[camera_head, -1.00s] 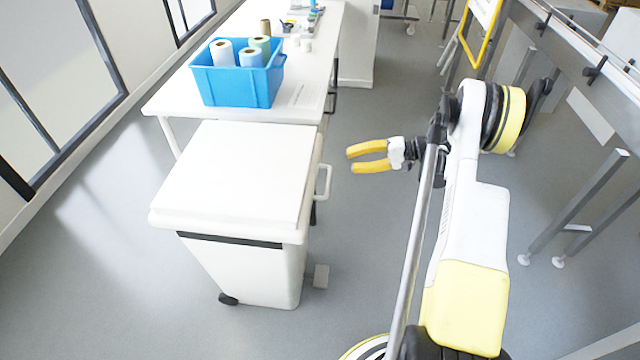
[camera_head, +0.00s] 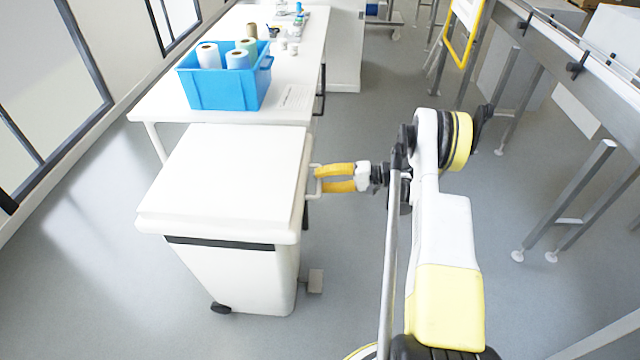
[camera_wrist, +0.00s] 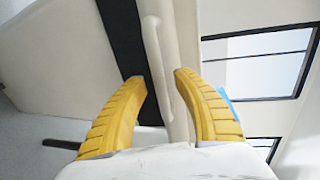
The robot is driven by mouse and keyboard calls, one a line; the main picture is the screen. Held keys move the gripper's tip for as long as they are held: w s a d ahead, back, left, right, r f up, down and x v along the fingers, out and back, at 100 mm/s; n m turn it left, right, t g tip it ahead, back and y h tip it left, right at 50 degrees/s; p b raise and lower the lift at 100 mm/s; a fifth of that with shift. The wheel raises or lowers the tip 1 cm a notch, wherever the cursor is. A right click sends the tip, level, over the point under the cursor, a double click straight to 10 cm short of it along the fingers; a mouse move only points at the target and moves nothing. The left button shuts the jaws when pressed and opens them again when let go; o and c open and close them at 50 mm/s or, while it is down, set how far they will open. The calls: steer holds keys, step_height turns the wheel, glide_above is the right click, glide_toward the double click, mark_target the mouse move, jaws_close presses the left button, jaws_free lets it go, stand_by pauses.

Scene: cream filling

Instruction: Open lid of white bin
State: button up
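The white bin (camera_head: 240,277) stands on the floor at the left centre of the head view. Its flat white lid (camera_head: 228,172) is closed. A white bar handle (camera_head: 312,182) sticks out from the lid's right side. My gripper (camera_head: 318,178) has its two yellow fingers open and its tips at this handle. In the wrist view, the handle (camera_wrist: 155,50) runs between the fingertips of my gripper (camera_wrist: 161,76), with a gap still showing beside the left finger. The right finger is close to the handle; I cannot tell whether it touches.
A white table (camera_head: 151,106) behind the bin bears a blue crate (camera_head: 225,91) with several rolls. A grey pedal (camera_head: 315,281) shows low at the bin's right side. A metal conveyor frame (camera_head: 570,200) stands at the right. The floor between is clear.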

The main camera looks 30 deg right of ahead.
steer(key=shift+w+a, duration=0.15)
steer(key=shift+a, duration=0.05)
